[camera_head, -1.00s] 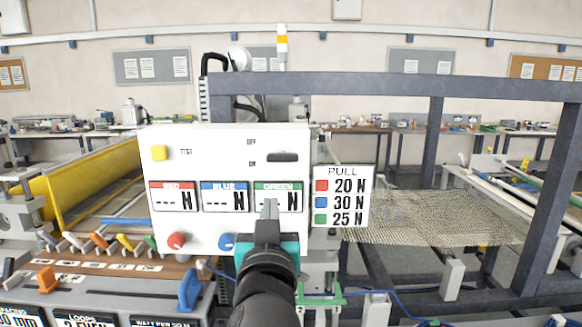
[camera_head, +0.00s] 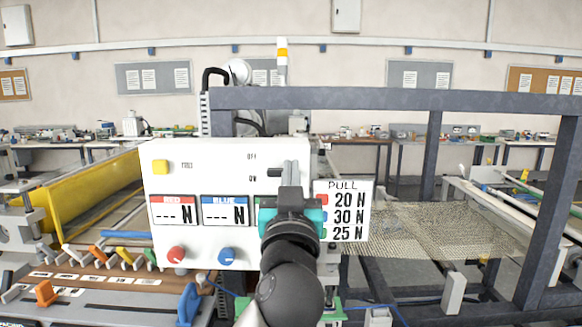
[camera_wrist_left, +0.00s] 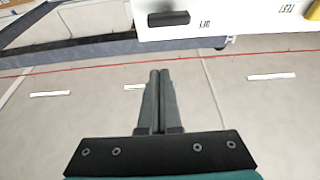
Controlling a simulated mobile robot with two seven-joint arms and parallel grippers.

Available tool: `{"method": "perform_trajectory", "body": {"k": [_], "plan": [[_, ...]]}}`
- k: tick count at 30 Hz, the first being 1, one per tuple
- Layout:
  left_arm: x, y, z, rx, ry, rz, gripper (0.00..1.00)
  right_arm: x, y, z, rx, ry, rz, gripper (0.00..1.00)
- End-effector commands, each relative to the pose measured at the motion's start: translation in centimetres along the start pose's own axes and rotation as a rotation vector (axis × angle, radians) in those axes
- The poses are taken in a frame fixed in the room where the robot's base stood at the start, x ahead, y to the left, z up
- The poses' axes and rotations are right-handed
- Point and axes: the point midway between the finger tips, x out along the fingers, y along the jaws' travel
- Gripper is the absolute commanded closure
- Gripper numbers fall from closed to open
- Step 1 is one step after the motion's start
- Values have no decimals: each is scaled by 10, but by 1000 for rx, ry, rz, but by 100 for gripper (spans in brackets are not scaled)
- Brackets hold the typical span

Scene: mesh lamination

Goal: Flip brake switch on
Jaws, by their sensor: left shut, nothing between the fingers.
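The brake switch (camera_head: 273,173) is a short black bar on the white control panel (camera_head: 200,150). It sits right of the OFF and ON labels, nearer the height of ON. It also shows in the left wrist view (camera_wrist_left: 168,18), beside labels that read upside down. My left gripper (camera_head: 289,165) has its fingers together and empty, pointing up in front of the panel. In the head view its fingers cover the right part of the switch. In the left wrist view the fingertips (camera_wrist_left: 159,73) are apart from the switch. My right gripper is not in view.
The panel carries a yellow button (camera_head: 160,167), a red knob (camera_head: 176,254), a blue knob (camera_head: 227,256) and force displays. A PULL sign (camera_head: 343,212) stands on its right. A grey metal frame (camera_head: 400,98) spans behind, with mesh (camera_head: 420,230) below it.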

Motion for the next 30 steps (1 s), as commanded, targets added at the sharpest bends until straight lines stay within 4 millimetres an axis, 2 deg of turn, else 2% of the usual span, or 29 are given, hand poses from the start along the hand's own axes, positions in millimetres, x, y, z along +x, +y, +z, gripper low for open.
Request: {"method": "perform_trajectory", "body": {"k": [3, 15, 18, 21, 30], "plan": [[21, -1, -2, 6, 1, -2, 100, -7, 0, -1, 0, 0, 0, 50], [78, -1, -2, 3, 1, -3, 100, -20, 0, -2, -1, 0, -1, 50], [72, -1, 17, 6, -4, -1, 100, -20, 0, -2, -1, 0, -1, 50], [68, -1, 27, 5, -2, -2, 100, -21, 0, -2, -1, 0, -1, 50], [63, -1, 38, 1, -1, -2, 100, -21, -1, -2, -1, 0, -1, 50]]}}
